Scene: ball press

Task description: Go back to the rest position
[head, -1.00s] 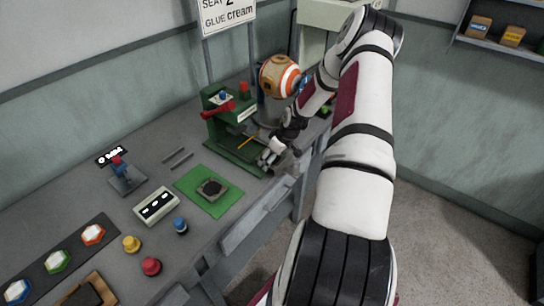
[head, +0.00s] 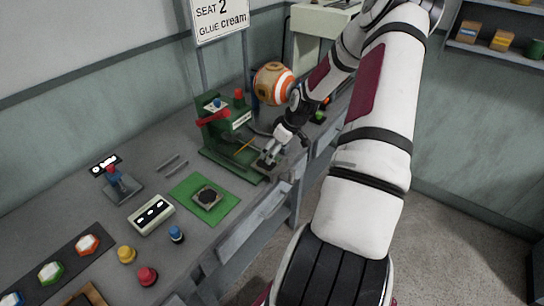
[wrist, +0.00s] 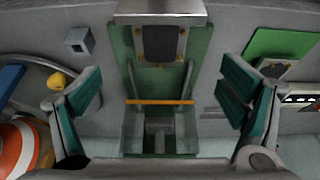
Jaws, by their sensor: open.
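My gripper (head: 268,163) is at the front right of the green ball press (head: 212,135) on the workbench, low near its base in the head view. In the wrist view my gripper (wrist: 163,98) has its two teal-padded fingers spread wide, with nothing between them. The green press frame (wrist: 118,70) lies beyond the fingers, with an orange bar (wrist: 158,102) across it. The white arm runs down the right of the head view. An orange and white ball (head: 273,83) sits behind the press; part of it shows at the left of the wrist view (wrist: 18,145).
A green mat (head: 186,189) with a dark square part (head: 208,196) lies left of the press. A small box with lights (head: 151,214), a lever (head: 119,183) and coloured knobs stand further left. A shelf (head: 470,46) hangs on the right wall.

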